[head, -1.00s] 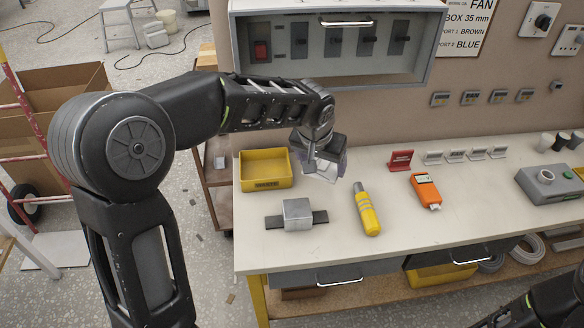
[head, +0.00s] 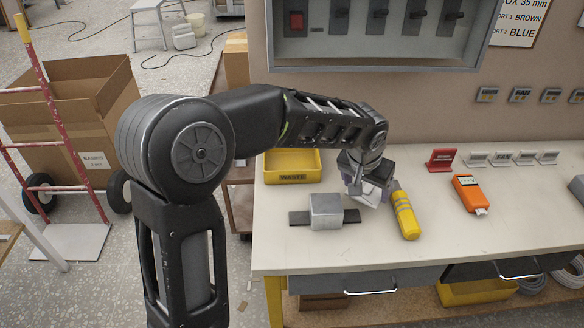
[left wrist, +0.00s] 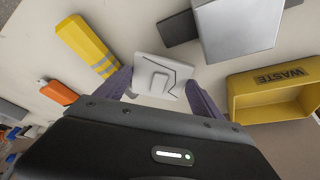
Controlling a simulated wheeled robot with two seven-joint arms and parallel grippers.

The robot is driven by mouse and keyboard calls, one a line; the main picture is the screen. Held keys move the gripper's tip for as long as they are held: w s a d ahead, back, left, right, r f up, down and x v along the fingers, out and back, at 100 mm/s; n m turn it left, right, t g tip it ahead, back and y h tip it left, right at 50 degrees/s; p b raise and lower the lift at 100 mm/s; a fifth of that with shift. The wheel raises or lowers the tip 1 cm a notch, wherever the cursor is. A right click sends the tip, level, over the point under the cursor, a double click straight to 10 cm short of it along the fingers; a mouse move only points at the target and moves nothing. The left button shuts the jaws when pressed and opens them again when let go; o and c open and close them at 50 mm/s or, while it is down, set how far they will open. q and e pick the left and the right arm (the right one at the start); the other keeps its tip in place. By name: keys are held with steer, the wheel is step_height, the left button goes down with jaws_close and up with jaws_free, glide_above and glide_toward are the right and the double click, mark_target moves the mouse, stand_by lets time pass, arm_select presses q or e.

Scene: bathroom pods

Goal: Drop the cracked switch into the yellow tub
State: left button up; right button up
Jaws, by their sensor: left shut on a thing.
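My left gripper (head: 366,197) is shut on a white switch (left wrist: 160,78) above the bench. In the left wrist view a dark crack line runs across the switch's plate, and a finger shows on each side of it. The yellow tub (head: 293,178), marked WASTE, stands on the bench to the left of the gripper in the head view. It also shows at the right of the left wrist view (left wrist: 300,119); the part of its inside that I see there is empty. My right gripper is not in view.
A grey metal block on a dark strip (head: 326,211) lies in front of the tub. A yellow tool (head: 405,214) lies just right of the gripper, with an orange meter (head: 470,194) beyond. A red stand (head: 441,159) and several small labelled stands are behind.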

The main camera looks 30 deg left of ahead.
arm_select(q)
steer(key=a+r+n+y+p, duration=0.1)
steer(key=a+r+n, duration=0.1)
steer(key=a, duration=0.5)
steer(key=a+r+n+g+y+p, duration=0.1)
steer(key=a+r+n, duration=0.2)
steer(key=a+n, duration=0.2)
steer(key=s+a+r+n+y+p, duration=0.1)
steer(key=a+r+n, duration=0.2)
steer(key=a, duration=0.6)
steer(key=shift+a+g+y, duration=0.3)
steer(key=shift+a, duration=0.1)
steer(key=shift+f+b, duration=1.95)
steer(key=shift+f, duration=1.05)
steer(key=o, duration=1.4)
